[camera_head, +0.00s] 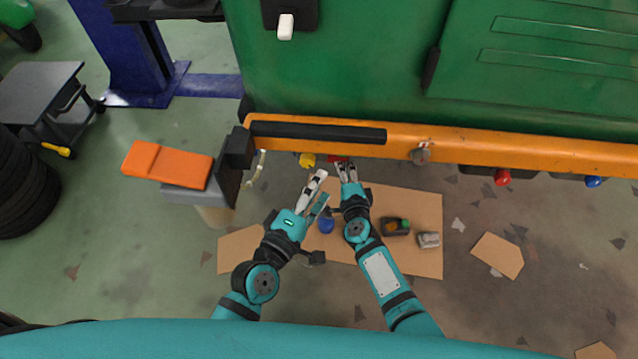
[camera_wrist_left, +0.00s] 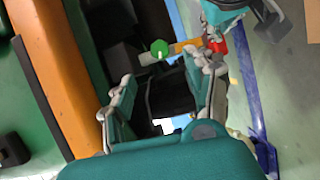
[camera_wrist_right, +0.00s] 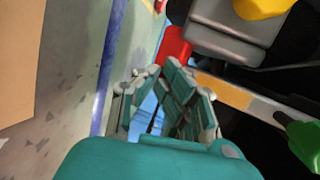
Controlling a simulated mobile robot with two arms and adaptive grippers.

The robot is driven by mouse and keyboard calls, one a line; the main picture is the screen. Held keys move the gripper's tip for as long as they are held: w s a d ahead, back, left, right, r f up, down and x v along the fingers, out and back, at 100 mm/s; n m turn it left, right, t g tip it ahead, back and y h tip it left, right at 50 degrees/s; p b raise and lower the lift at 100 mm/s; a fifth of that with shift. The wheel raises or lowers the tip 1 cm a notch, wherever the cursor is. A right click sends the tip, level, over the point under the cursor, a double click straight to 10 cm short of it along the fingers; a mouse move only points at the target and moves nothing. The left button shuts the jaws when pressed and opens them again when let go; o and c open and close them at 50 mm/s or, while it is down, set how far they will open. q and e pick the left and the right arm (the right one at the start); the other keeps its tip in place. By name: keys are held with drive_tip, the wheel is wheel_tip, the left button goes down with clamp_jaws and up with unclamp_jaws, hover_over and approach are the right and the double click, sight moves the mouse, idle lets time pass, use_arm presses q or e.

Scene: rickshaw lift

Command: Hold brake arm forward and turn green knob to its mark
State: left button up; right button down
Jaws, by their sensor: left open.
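My right gripper (camera_head: 346,163) is at the orange beam's underside, narrowed around the red end (camera_head: 336,158) of the brake arm. In the right wrist view the red end (camera_wrist_right: 176,44) shows at its fingertips, and the striped shaft (camera_wrist_right: 225,90) runs off to the right. My left gripper (camera_head: 320,186) is open and empty, just left of the right one. In the left wrist view the green knob (camera_wrist_left: 160,48) stands ahead, between the open fingertips and apart from them. The knob (camera_wrist_right: 305,142) also shows at the right wrist view's edge. Its mark cannot be made out.
The orange beam (camera_head: 480,150) crosses above both grippers, with a yellow knob (camera_head: 307,160), a red knob (camera_head: 502,177) and a blue knob (camera_head: 593,181) below it. An orange-topped step (camera_head: 168,163) sticks out at left. Cardboard (camera_head: 415,205) lies on the floor.

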use_arm(q)
drive_tip(key=w+d+r+n+t+y, duration=0.1)
drive_tip(key=d+r+n+t+y, duration=0.2)
drive_tip(key=n, duration=1.1)
drive_tip(key=w+f+n+y, duration=0.1)
drive_tip(key=w+n, duration=0.2)
drive_tip(key=n, duration=0.1)
drive_tip(key=w+d+f+n+y, duration=0.1)
drive_tip(key=w+n, duration=0.3)
drive_tip(key=w+d+f+n+y, duration=0.1)
drive_tip(key=w+n, duration=0.2)
drive_tip(key=w, duration=0.1)
drive_tip(key=shift+f+n+g, duration=0.35)
drive_tip(key=shift+n+g, duration=0.05)
clamp_jaws()
